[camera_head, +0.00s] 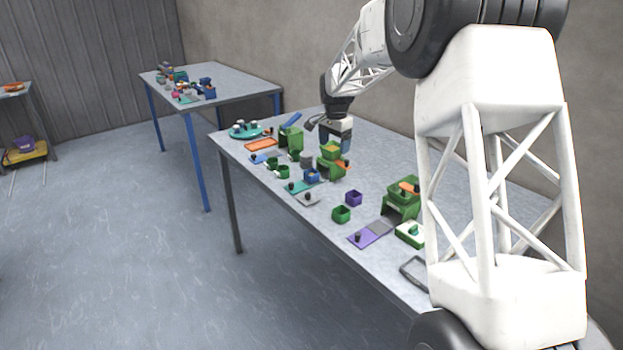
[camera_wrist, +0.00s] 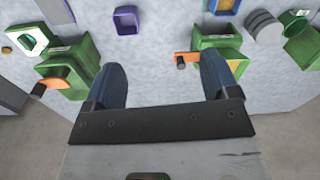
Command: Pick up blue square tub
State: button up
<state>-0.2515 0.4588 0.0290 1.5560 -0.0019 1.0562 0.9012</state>
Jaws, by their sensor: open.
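The blue square tub (camera_head: 312,176) sits on the table among small boards and tubs, on the near side of a green dispenser-like block. In the wrist view a small blue tub (camera_wrist: 222,6) is cut off by the top edge, right of centre. My gripper (camera_head: 338,142) is beyond that green block in the head view, above the table's back part. The gripper is empty and apart from the blue tub.
The green block (camera_wrist: 217,48) with an orange lever stands between gripper and tub. A purple tub (camera_head: 353,198) and a green tub (camera_head: 341,214) stand nearby. Another green block (camera_wrist: 68,65) is at left in the wrist view. A grey cylinder (camera_wrist: 263,26) stands right.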

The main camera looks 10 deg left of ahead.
jog(key=m, duration=0.2)
send_near(312, 174)
jog(key=s, duration=0.2)
jog(key=shift+s+d+f, duration=0.1)
jog(key=shift+s+f, duration=0.15)
jog(key=shift+s, duration=0.15)
jog(key=shift+f, duration=1.3)
jog(key=shift+w+f, duration=0.15)
jog(key=shift+f, duration=2.45)
jog(key=shift+c, duration=0.5)
jog(key=c, duration=1)
jog(key=shift+r, duration=0.1)
